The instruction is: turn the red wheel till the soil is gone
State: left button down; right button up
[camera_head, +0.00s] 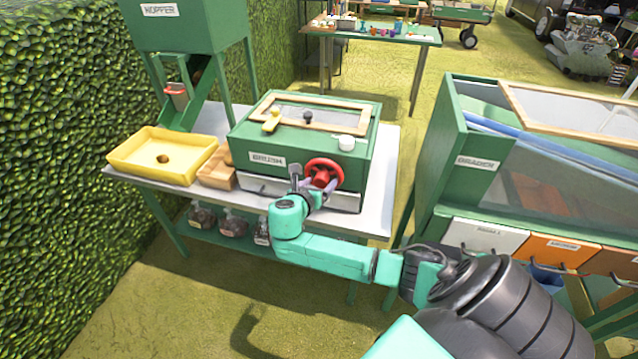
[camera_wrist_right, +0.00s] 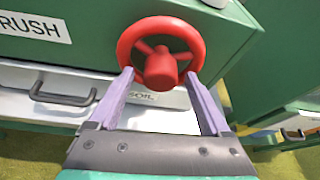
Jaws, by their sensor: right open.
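The red wheel (camera_head: 324,173) sits on the front of a green box-shaped machine (camera_head: 352,133). The red wheel (camera_wrist_right: 162,52) is large in the right wrist view, with spokes and a round hub. My right gripper (camera_head: 312,187) is at the wheel. In the wrist view its two pale purple fingers (camera_wrist_right: 163,88) are apart, one at each side of the lower rim, with nothing visibly clamped. Whether they touch the rim I cannot tell. A drawer labelled SOIL (camera_wrist_right: 150,97) is below the wheel, partly hidden by the fingers. No loose soil shows. My left gripper is not in view.
A green hopper (camera_head: 185,25) rises behind. A green grader (camera_head: 455,150) stands to the right. Jars sit on the lower shelf.

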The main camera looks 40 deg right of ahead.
grip_shut()
